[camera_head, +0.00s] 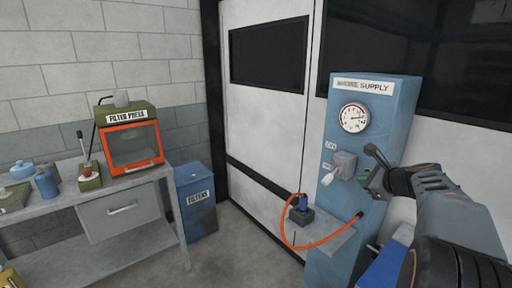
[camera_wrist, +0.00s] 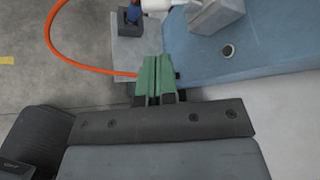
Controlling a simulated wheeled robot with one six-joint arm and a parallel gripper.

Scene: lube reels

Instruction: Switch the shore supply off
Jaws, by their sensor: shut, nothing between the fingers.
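The blue shore supply cabinet (camera_head: 335,245) stands right of centre in the head view, with a round gauge. Below the gauge is a grey switch box (camera_head: 346,163) with a white handle (camera_head: 329,180) slanting down and left. Two small labels beside it are too small to read surely. My gripper (camera_head: 365,176) is just right of the switch box, its green fingers shut and empty. In the wrist view the fingers (camera_wrist: 154,66) are together, below the white handle (camera_wrist: 158,5) and the grey box (camera_wrist: 217,14), apparently apart from both. The handle's upper part is cut off there.
An orange hose (camera_head: 318,244) loops from a blue plug (camera_head: 300,203) on a grey ledge to the cabinet. It passes left of my fingers in the wrist view (camera_wrist: 75,62). A filters bin (camera_head: 196,215) and a workbench (camera_head: 150,178) with a filter press (camera_head: 130,143) stand left.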

